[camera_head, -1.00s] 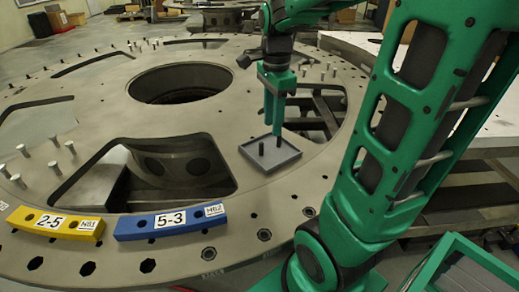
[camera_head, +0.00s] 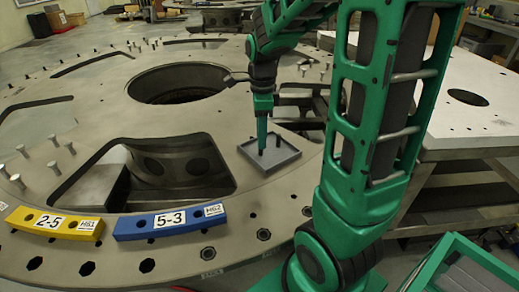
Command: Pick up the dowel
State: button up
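The dowel (camera_head: 261,152) is a short dark peg standing upright in a shallow grey square tray (camera_head: 287,157) on the turret plate. Only its lower part shows; the rest is hidden by my gripper. My gripper (camera_head: 262,144) points straight down over the tray, with its green fingers at the dowel. The fingers are seen nearly edge-on, one in front of the other, so I cannot tell whether they are open or touch the dowel.
The tray sits on the large round metal plate (camera_head: 228,117), near wide cutouts. A yellow block marked 2-5 (camera_head: 55,223) and a blue block marked 5-3 (camera_head: 170,222) lie at the front left. Several metal pins (camera_head: 52,167) stand at the left.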

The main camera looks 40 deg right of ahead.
jog(key=shift+a+f, duration=0.1)
jog(key=shift+f, duration=1.75)
grip_shut()
jog(key=shift+r, duration=0.15)
